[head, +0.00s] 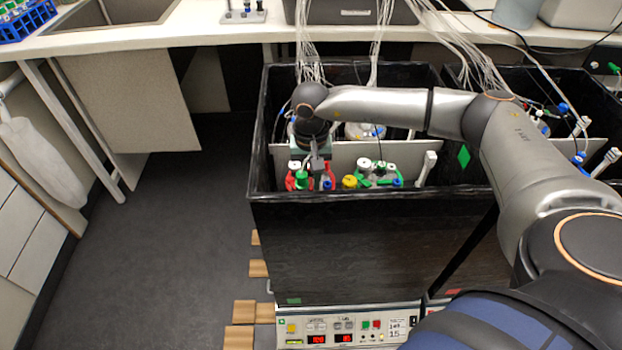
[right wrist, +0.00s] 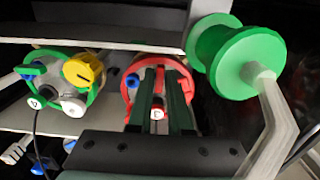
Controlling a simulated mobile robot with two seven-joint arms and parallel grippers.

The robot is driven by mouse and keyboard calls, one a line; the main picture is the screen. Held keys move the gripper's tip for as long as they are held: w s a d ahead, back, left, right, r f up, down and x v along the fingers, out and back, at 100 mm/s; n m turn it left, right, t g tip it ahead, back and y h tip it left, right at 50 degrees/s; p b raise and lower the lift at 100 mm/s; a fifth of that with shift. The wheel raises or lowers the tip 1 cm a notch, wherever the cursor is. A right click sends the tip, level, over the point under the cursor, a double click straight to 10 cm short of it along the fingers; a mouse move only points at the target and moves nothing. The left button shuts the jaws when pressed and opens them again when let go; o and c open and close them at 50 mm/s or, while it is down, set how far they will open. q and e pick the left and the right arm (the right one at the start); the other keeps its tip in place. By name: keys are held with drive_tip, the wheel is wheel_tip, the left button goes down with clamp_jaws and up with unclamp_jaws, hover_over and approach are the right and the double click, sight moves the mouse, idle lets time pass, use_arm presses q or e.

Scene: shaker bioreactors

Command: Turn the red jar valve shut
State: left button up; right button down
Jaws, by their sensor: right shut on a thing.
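The red-rimmed jar (head: 291,182) stands at the left front inside the black shaker box in the head view. It also shows in the middle of the right wrist view (right wrist: 128,92), with a blue cap on its lid. My right gripper (head: 316,167) reaches down over this jar. In the right wrist view its two dark fingers (right wrist: 165,82) are over the lid, shut on the red valve between them. The fingers hide much of the valve, so its exact angle is unclear. My left gripper is not in view.
A green-rimmed jar (right wrist: 97,92) with a yellow knob (right wrist: 84,71) stands beside the red one. A large green spool-shaped part (right wrist: 250,62) is close to the gripper. The black box walls (head: 340,205) and hanging white tubes (head: 307,45) surround the arm.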

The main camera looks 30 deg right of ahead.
drive_tip(key=shift+m, duration=0.3)
drive_tip(key=m, duration=0.3)
drive_tip(key=shift+w+m, duration=0.1)
drive_tip(key=shift+m, duration=0.3)
drive_tip(key=m, duration=0.4)
drive_tip(key=shift+a, duration=0.1)
drive_tip(key=m, duration=0.5)
drive_tip(key=shift+w+m, duration=0.1)
drive_tip(key=shift+m, duration=0.3)
drive_tip(key=shift+w+m, duration=0.1)
drive_tip(key=shift+m, duration=1.7)
drive_tip(key=c, duration=0.8)
unclamp_jaws()
drive_tip(key=shift+c, duration=0.2)
